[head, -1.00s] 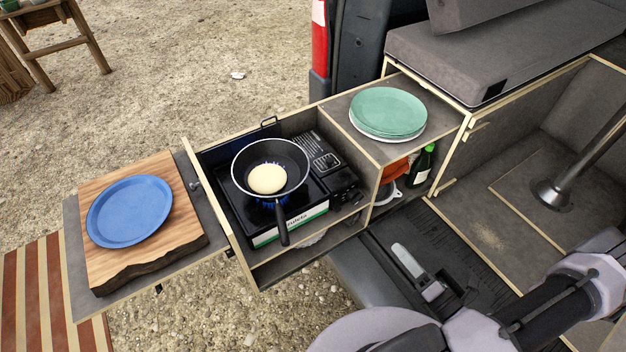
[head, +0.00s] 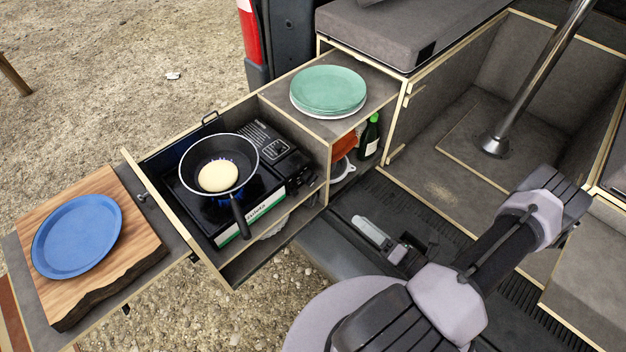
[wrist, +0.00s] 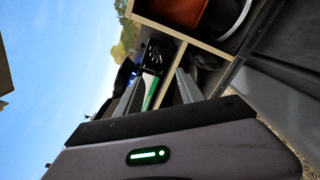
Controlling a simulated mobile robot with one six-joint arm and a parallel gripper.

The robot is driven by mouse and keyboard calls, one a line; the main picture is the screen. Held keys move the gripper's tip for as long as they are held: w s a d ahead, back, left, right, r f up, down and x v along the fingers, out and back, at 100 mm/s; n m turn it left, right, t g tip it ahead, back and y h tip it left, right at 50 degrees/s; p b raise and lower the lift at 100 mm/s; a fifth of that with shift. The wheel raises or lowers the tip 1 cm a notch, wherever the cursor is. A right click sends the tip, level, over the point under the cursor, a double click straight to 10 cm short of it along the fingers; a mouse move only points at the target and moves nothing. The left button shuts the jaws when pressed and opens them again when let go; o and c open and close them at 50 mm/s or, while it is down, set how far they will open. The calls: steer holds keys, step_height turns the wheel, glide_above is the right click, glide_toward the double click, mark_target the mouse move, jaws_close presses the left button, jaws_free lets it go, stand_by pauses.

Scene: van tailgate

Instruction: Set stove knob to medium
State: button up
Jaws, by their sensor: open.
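The camping stove (head: 281,155) sits in the pulled-out drawer, with a blue flame under the pan (head: 240,174). Its dark knob (head: 301,177) is on the front panel at the right end; its setting is too small to read. In the wrist view, the stove (wrist: 157,55) shows beyond the fingers, with a green-and-white strip on its front. My gripper (wrist: 158,94) is open and empty, its fingers pointing at the stove. In the head view, a pale finger (head: 371,233) shows right of and below the stove, apart from it; my arm hides the rest.
Green plates (head: 328,89) stand on the cabinet top, with a bottle (head: 370,137) below. A blue plate (head: 76,236) lies on a wooden board (head: 144,236) at left. A metal post (head: 530,80) stands at right.

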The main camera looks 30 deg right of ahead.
steer(key=shift+o, duration=0.7)
steer(key=n, duration=0.2)
steer(key=shift+f+n+b, duration=0.1)
steer(key=shift+n+b, duration=0.25)
steer(key=shift+n, duration=0.05)
steer(key=n+b, duration=0.6)
steer(key=n, duration=0.9)
glide_toward(314, 181)
steer(key=x, duration=0.9)
steer(key=shift+a, duration=0.1)
steer(key=shift+c, duration=0.3)
jaws_close()
